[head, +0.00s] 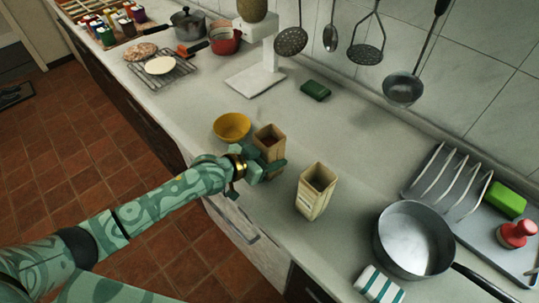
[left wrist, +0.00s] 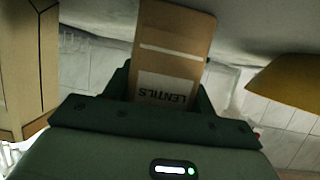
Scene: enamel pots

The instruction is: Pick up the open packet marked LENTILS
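The open packet marked LENTILS (left wrist: 172,50) is a brown paper packet with a pale label. In the head view the packet (head: 268,137) stands roughly upright on the counter, and I cannot tell whether its base touches it. My left gripper (head: 268,166) has its fingers on either side of the packet's lower part. In the left wrist view the gripper (left wrist: 166,95) shows the packet between its fingers, with no clear gap; I cannot tell whether they press on it. The packet's lower part is partly hidden. My right gripper is not in view.
A second, paler open packet (head: 316,192) stands close to the right. A yellow bowl (head: 232,127) is just behind to the left. A steel pan (head: 413,240) and a striped cloth (head: 379,285) lie further right. The counter behind the packets is mostly clear.

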